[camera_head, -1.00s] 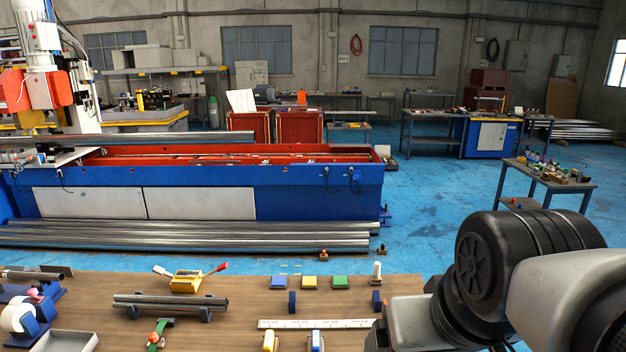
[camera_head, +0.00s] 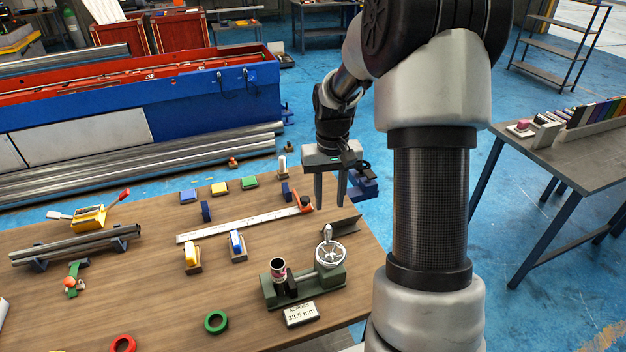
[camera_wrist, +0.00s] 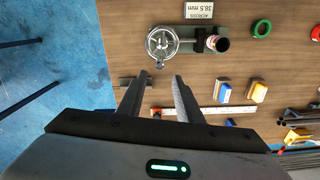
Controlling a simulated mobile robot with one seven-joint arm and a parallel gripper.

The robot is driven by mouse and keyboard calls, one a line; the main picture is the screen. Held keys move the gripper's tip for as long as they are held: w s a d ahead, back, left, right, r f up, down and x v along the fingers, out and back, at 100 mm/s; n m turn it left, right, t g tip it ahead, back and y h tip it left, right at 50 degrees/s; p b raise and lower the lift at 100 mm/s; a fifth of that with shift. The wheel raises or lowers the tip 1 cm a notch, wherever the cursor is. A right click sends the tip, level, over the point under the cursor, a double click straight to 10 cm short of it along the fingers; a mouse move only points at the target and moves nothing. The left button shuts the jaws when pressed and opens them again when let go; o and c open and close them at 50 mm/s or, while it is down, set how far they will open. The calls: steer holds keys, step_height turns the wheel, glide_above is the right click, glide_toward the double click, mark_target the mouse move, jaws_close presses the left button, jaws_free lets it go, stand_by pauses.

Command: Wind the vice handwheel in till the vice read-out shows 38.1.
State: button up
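The green vice (camera_head: 305,287) stands near the front right of the wooden bench. Its silver handwheel (camera_head: 330,254), with a crank knob, is on its right end; the wheel also shows in the wrist view (camera_wrist: 162,42). A short tube (camera_head: 279,270) stands upright at the vice's jaws. The read-out (camera_head: 301,314) in front of the vice shows 38.5 mm. My gripper (camera_head: 330,205) is above the bench, beyond the handwheel and apart from it. In the wrist view its two fingers (camera_wrist: 160,80) are spread with nothing between them, pointing toward the wheel's side.
A dark angled piece (camera_head: 343,228) lies right behind the handwheel. A white ruler (camera_head: 240,225) lies behind the vice. Green (camera_head: 216,322) and red (camera_head: 123,344) rings lie at the front. A blue vice-like fixture (camera_head: 364,184) is beside my gripper at the bench edge.

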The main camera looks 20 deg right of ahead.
mark_target(328, 227)
steer(key=shift+f+b, duration=1.1)
steer(key=shift+f, duration=3.95)
steer(key=shift+f, duration=0.1)
jaws_close()
